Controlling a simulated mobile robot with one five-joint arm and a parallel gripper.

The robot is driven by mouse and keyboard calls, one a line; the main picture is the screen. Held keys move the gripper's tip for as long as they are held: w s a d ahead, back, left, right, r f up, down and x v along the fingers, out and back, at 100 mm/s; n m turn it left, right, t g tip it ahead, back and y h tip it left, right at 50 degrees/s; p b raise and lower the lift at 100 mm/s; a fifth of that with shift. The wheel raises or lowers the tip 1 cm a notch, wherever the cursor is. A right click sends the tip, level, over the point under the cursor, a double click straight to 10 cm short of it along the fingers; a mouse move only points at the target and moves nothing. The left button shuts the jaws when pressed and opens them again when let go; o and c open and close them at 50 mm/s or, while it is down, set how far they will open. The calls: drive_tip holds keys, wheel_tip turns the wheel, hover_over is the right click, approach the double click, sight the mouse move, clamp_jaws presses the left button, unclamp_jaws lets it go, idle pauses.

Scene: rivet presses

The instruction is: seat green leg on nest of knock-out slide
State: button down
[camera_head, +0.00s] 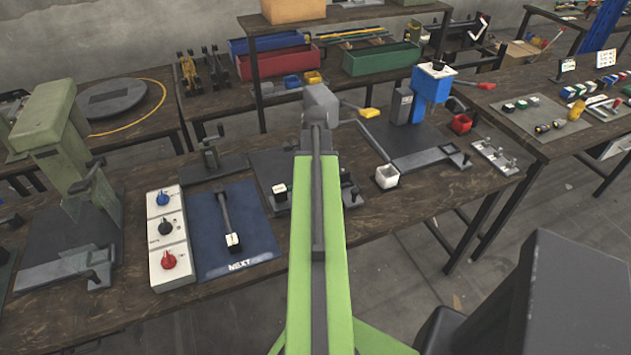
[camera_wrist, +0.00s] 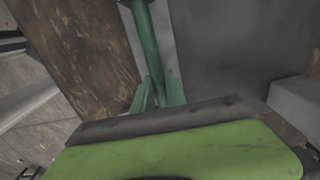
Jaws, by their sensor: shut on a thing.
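The green leg (camera_wrist: 148,48) shows in the wrist view as a dark green tube running up and away from my gripper (camera_wrist: 160,92). My gripper is shut on its near end, where short green fins flare out. The contact itself is partly hidden behind the grey bar at the wrist. In the head view my arm covers the gripper and the leg. Grey slide-like fixtures show at the blue press (camera_head: 430,158) and the green press (camera_head: 65,270). I cannot tell which is the knock-out slide, and its nest is not clearly visible.
A control box with knobs (camera_head: 168,238) and a blue mat (camera_head: 230,228) lie left of my arm. Red (camera_head: 275,63) and green (camera_head: 380,59) bins stand behind. Bare wood shows near the front edge.

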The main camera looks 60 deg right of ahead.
drive_tip(key=shift+f+b, duration=0.6)
drive_tip(key=shift+f, duration=0.05)
drive_tip(key=c, duration=1.3)
unclamp_jaws()
wheel_tip(320, 180, up, 18)
drive_tip(key=p, duration=1.7)
drive_tip(key=shift+f+p, duration=0.2)
drive_tip(key=shift+p, duration=0.1)
drive_tip(key=shift+f, duration=0.1)
